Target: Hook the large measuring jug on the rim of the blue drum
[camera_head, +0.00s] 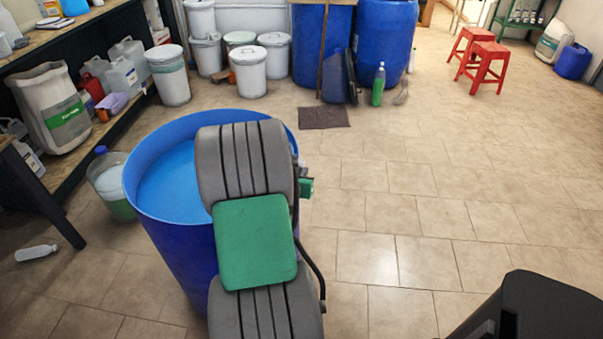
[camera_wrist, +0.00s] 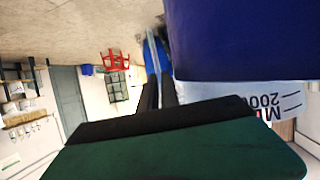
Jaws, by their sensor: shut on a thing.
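The blue drum (camera_head: 150,240), open at the top with a lighter blue inside, stands in front of me, partly covered by my arm. In the wrist view, which is upside down, the drum's dark blue wall (camera_wrist: 240,40) fills the upper right. The large measuring jug (camera_wrist: 288,98), whitish with black marks and lettering, shows along the drum's rim edge, partly hidden by the drum and my wrist. My gripper (camera_wrist: 158,85) is shut, with the jug by it; the grip point is not clear. Whether the jug touches the rim cannot be told. My arm hides jug and gripper in the head view.
A shelf (camera_head: 75,165) with containers is further left, and a white bottle (camera_head: 36,253) lies on the floor. Pails, blue drums and red stools (camera_head: 487,65) stand behind. The right floor is free.

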